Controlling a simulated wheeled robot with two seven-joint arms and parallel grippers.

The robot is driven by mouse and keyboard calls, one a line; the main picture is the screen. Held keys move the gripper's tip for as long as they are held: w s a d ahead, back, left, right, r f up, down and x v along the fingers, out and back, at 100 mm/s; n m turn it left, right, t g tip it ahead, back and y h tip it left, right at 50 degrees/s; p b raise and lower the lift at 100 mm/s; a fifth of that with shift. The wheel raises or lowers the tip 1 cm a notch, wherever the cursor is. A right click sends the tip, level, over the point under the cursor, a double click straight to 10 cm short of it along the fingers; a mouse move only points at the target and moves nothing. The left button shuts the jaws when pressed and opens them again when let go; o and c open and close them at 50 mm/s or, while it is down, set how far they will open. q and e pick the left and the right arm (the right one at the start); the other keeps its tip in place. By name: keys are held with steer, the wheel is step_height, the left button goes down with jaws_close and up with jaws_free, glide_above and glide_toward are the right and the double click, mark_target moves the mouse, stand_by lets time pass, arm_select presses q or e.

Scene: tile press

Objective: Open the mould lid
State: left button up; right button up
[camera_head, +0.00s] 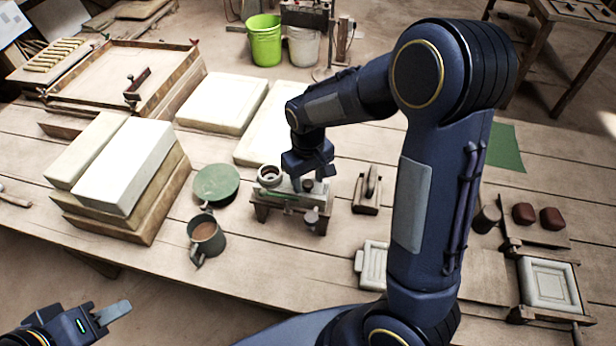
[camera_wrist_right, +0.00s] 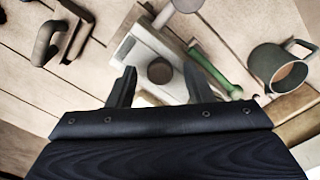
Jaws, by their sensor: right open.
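A wooden-framed mould with a pale relief tile face (camera_head: 549,284) lies at the right end of the bench. I cannot tell which part is its lid. A brown panel (camera_head: 486,274) beside it is partly hidden by my right arm. My right gripper (camera_head: 308,186) is far to the left of the mould, over a small tool stand (camera_head: 262,212). Its two fingers (camera_wrist_right: 158,86) are apart in the right wrist view, with the stand's dark round knob (camera_wrist_right: 160,70) just beyond them. My left gripper (camera_head: 118,311) is low at the left edge, clear of the bench; its opening is unclear.
A mug (camera_head: 206,238), a green disc (camera_head: 216,184) and stacked pale slabs (camera_head: 125,166) stand left of the stand. A wooden block with a handle (camera_head: 367,194) is to its right. Two red clay lumps (camera_head: 552,218) lie behind the mould. A pale moulded piece (camera_head: 372,264) is partly hidden by my arm.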

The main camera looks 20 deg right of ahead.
jaws_close()
stand_by(0.3)
